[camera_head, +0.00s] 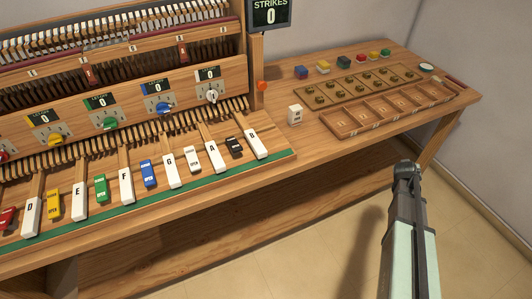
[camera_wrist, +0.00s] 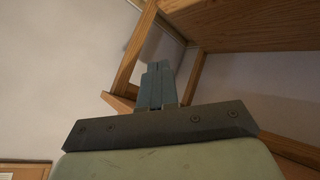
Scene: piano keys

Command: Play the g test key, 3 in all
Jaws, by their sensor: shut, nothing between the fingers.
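The G key (camera_head: 171,166) is a white key in the row at the front of the wooden piano in the head view, between the F key (camera_head: 125,186) and the A key (camera_head: 214,157). It looks level with them. A strikes display (camera_head: 270,14) above reads 0. My gripper (camera_wrist: 158,75) is shut and empty in the wrist view, with bare wall and the wooden bench's underside and legs beyond it. In the head view my arm stands at the lower right, in front of the bench, far from the G key and touching nothing. Its fingertips are not clear there.
Coloured blocks lie between the keys, a white one (camera_head: 192,158) just right of G. Knobs such as the white one (camera_head: 211,96) sit on the panel above. A compartment tray (camera_head: 352,127) and small loose blocks lie on the right bench. Floor in front is clear.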

